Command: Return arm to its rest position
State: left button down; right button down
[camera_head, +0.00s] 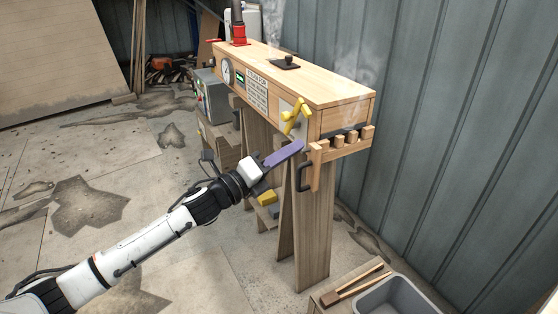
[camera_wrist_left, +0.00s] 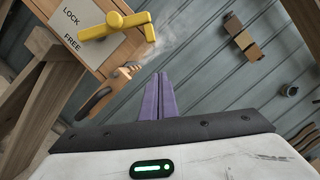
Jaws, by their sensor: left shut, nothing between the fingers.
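My left arm comes in from the left in the head view. Its gripper (camera_head: 298,146) has purple fingers and is shut and empty, just in front of the right end of a wooden steam box (camera_head: 320,92). The purple fingers also show together in the left wrist view (camera_wrist_left: 158,98). A yellow lever (camera_head: 294,117) sits on the box front above the fingertips. In the wrist view the yellow lever (camera_wrist_left: 118,26) is beside a plate marked LOCK and FREE (camera_wrist_left: 75,28). My right gripper is not in view.
A wooden end piece with pegs and a dark handle (camera_head: 304,176) is close right of the fingertips. The box stands on wooden legs (camera_head: 313,235). A grey tub (camera_head: 397,297) and wooden tongs (camera_head: 352,287) are at bottom right. Open concrete floor (camera_head: 90,205) lies left.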

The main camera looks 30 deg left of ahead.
pick_arm(q)
jog(key=shift+v, duration=1.8)
jog(key=s+d+f+n+g+y, duration=0.25)
jog(key=s+f+n, duration=0.45)
jog(key=f, duration=0.5)
jog(key=s+d+f+n+g+y, duration=0.25)
jog(key=s+f+n, duration=0.35)
jog(key=f+n, duration=0.45)
jog(key=s+d+f+n+g, duration=0.2)
jog(key=s+d+f+n, duration=0.1)
jog(key=s+f, duration=0.3)
jog(key=s+d+f+n+g, duration=0.2)
jog(key=s+d+f+n, duration=0.2)
jog(key=s, duration=0.7)
notch_tip(320, 180, down, 4)
jog(key=shift+d+r+n+g, duration=0.2)
jog(key=shift+r+n+g, duration=0.1)
jog(key=shift+n, duration=0.95)
